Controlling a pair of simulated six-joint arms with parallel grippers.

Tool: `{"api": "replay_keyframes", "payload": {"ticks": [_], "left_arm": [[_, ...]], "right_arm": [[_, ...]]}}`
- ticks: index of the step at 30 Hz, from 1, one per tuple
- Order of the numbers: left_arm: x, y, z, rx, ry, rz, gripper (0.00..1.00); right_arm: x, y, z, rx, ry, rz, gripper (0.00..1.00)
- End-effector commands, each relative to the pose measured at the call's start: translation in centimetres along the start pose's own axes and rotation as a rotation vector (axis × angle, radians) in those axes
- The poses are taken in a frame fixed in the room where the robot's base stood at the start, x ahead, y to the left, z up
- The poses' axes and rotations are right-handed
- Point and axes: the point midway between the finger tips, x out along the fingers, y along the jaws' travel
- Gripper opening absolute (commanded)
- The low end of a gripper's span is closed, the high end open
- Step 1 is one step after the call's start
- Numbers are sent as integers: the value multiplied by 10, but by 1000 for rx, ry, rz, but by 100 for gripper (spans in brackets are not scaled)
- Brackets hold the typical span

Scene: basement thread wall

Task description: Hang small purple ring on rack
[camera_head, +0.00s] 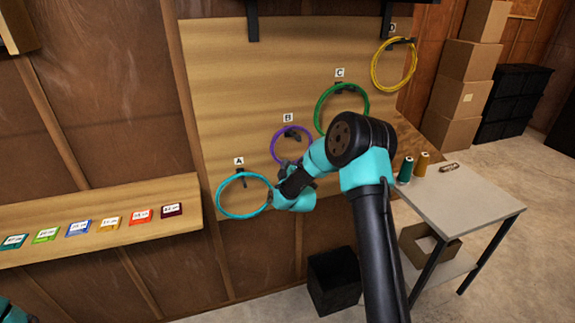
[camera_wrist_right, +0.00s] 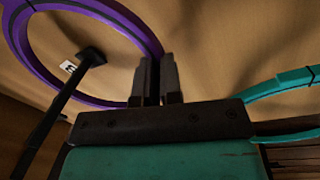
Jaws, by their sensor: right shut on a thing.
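The purple ring (camera_head: 272,149) is at the wooden board by the label B (camera_head: 288,117). My right gripper (camera_head: 287,164) is shut on the ring's lower part. In the right wrist view the gripper (camera_wrist_right: 158,85) pinches the purple ring (camera_wrist_right: 137,28) at its edge. A dark peg (camera_wrist_right: 90,58) with a wide tip shows within the ring's outline there. The peg at B (camera_head: 293,136) also shows inside the ring in the head view. I cannot tell whether the ring rests on it. My left gripper is out of view.
A cyan ring (camera_head: 219,200) hangs at A, just left of my right gripper. A green ring (camera_head: 319,110) hangs at C and a yellow ring (camera_head: 375,70) at the upper right. A shelf (camera_head: 100,239) with colored boxes is at left, a table (camera_head: 455,195) at right.

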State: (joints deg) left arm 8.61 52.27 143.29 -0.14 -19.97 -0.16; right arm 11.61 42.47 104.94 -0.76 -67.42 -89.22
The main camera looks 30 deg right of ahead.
Motion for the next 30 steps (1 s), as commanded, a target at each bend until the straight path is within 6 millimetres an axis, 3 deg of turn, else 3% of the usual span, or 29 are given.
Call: {"api": "replay_keyframes", "payload": {"ticks": [6,24,25,30], "left_arm": [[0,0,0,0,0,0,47],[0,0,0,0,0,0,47],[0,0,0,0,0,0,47],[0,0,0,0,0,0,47]], "right_arm": [[-1,-9,3,0,0,0,0],[-1,-9,3,0,1,0,0],[-1,-9,3,0,1,0,9],[-1,-9,3,0,1,0,25]]}}
